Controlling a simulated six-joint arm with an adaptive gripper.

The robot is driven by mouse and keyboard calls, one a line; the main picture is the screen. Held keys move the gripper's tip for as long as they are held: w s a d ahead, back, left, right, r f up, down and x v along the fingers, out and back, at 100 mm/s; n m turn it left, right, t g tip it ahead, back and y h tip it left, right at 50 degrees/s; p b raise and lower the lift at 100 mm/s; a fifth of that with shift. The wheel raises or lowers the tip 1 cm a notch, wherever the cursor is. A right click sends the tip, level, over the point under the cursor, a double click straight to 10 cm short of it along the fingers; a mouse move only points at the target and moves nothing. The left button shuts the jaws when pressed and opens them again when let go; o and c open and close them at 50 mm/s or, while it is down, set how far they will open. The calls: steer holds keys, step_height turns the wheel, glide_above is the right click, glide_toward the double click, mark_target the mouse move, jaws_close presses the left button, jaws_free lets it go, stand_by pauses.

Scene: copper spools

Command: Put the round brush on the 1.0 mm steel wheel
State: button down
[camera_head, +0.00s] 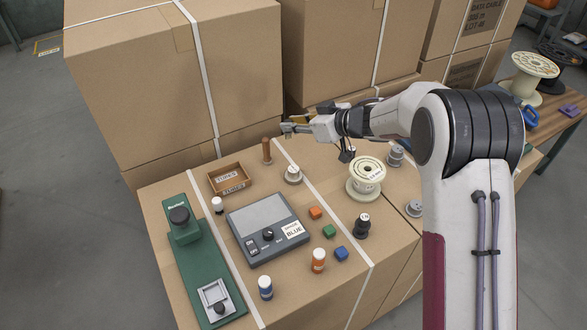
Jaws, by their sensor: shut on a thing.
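My gripper (285,128) is above the far part of the box top, near the tall carton. Small greyish spools stand at the far middle (292,176), at the right beside my arm (395,154), and nearer the right edge (413,208). Their labels are unreadable, so I cannot tell which is the 1.0 mm steel wheel. The gripper is apart from all of them.
A larger cream spool (365,178) and a dark spool (362,225) stand right of the grey device (264,251). An upright brown cylinder (267,150) stands close below the gripper. A wooden tray (212,181), a green tool (190,270), bottles and coloured cubes occupy the left and front.

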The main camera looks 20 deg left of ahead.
steer(key=shift+s+d+r+n+g, duration=0.25)
steer(key=shift+s+d+n+g, duration=0.35)
steer(key=shift+s+d, duration=0.5)
steer(key=shift+f, duration=0.1)
glide_above(294, 174)
steer(key=w+d, duration=0.1)
step_height(294, 174, down, 6)
steer(key=shift+d, duration=0.2)
steer(key=shift+f, duration=0.1)
steer(key=shift+f, duration=1.8)
steer(key=shift+f, duration=0.2)
